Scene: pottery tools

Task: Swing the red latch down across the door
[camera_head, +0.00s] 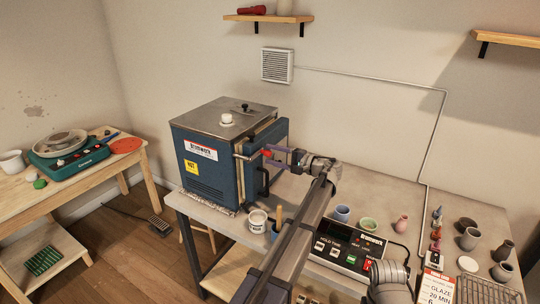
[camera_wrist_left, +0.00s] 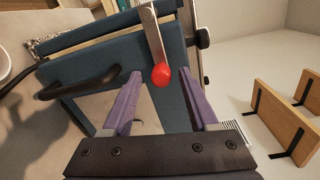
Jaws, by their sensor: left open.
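The blue kiln (camera_head: 205,158) stands on the table with its door (camera_wrist_left: 110,62) on the side facing my left gripper. The door has a black handle (camera_head: 262,183), also in the left wrist view (camera_wrist_left: 80,85). The latch is a metal bar (camera_wrist_left: 152,30) ending in a red knob (camera_wrist_left: 162,75); in the head view the knob (camera_head: 266,153) is at the gripper's tips. My left gripper (camera_head: 272,157) is open, its purple fingers on either side of the knob, with gaps visible in the wrist view. Whether the door is fully closed is unclear. My right gripper's fingers are not seen.
Several small pots (camera_head: 470,238) stand at the right. A wall shelf (camera_head: 268,18) is above. A pottery wheel (camera_head: 66,150) stands on the left table.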

